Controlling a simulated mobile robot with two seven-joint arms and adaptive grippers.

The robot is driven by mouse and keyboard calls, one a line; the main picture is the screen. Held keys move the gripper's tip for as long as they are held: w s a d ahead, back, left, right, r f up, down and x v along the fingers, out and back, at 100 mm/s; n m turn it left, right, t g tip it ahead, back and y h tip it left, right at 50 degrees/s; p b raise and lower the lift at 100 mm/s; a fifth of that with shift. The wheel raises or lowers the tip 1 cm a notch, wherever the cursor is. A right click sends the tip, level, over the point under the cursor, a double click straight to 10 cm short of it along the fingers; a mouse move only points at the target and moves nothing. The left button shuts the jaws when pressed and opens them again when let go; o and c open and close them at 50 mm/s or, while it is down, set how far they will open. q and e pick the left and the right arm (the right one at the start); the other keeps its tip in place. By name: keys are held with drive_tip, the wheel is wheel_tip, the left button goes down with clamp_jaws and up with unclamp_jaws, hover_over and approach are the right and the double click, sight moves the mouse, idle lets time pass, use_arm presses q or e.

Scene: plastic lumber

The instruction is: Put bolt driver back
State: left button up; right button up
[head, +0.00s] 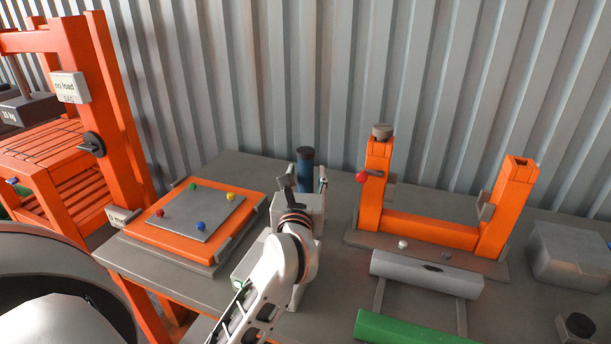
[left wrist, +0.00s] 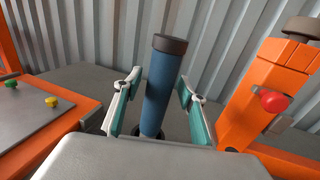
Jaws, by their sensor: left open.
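The bolt driver, a blue cylinder with a dark cap (head: 306,158), stands roughly upright towards the back of the grey table, in front of the corrugated wall. In the left wrist view the driver (left wrist: 164,90) is large, and its thin lower end meets a dark round piece near the table top. My left gripper (head: 306,183) is open, with one finger on each side of the driver. In the left wrist view the gripper's teal-padded fingers (left wrist: 160,92) show gaps to the driver on both sides. My right gripper is in neither view.
An orange board with a grey plate (head: 202,217) and coloured knobs lies left of my left arm. An orange U-shaped frame (head: 430,230) stands to the right.

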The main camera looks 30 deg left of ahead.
use_arm(q)
drive_tip(key=shift+r, duration=0.2)
drive_tip(key=shift+s+d, duration=0.15)
drive_tip(key=shift+s, duration=0.1)
drive_tip(key=v, duration=1.1)
drive_tip(key=shift+s, duration=0.2)
drive_tip(key=shift+d+f, duration=0.15)
